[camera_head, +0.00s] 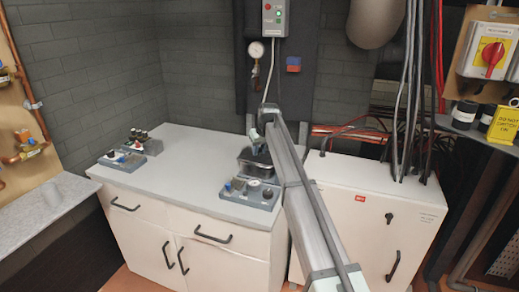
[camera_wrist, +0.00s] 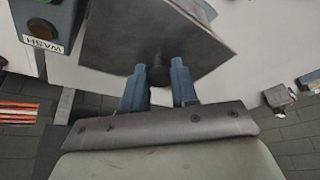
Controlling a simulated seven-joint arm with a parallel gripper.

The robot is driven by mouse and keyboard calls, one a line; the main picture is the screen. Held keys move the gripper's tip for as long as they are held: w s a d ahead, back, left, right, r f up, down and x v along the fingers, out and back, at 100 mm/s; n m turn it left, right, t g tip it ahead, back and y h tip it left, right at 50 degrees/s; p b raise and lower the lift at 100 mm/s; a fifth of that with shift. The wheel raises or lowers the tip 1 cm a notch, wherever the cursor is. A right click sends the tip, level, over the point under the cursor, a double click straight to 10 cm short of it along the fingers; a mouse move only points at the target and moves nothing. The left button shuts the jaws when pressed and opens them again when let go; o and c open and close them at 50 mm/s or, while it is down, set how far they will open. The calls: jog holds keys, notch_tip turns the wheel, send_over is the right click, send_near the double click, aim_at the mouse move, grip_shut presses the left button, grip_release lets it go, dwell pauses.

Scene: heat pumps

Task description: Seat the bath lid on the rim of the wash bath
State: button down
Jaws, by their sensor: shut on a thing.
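My gripper (camera_wrist: 158,78) is shut on the dark knob of the bath lid (camera_wrist: 140,28), a flat dark grey plate, in the wrist view. The knob sits between the two blue-grey fingers. In the head view my gripper (camera_head: 257,146) is over the right part of the white counter, partly hidden by my arm. A dark box-like shape (camera_head: 246,163) lies below it there; I cannot tell how much is wash bath and how much is lid. A blue-grey block with a WASH label (camera_wrist: 43,46) shows at the upper left of the wrist view. Whether the lid touches a rim is hidden.
A grey block with a gauge and blue parts (camera_head: 248,194) stands at the counter's front edge. Another block with knobs (camera_head: 130,153) stands at the left. The white counter (camera_head: 185,165) between them is clear. A wall gauge (camera_head: 256,50) hangs behind.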

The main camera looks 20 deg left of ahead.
jog(key=shift+f, duration=0.6)
dwell(0.3)
jog(key=c, duration=0.8)
grip_release()
jog(key=shift+r, duration=0.1)
jog(key=v, duration=1.3)
jog(key=shift+s+d+r, duration=0.1)
jog(key=shift+s+r, duration=0.05)
jog(key=shift+r, duration=0.15)
jog(key=shift+d, duration=0.1)
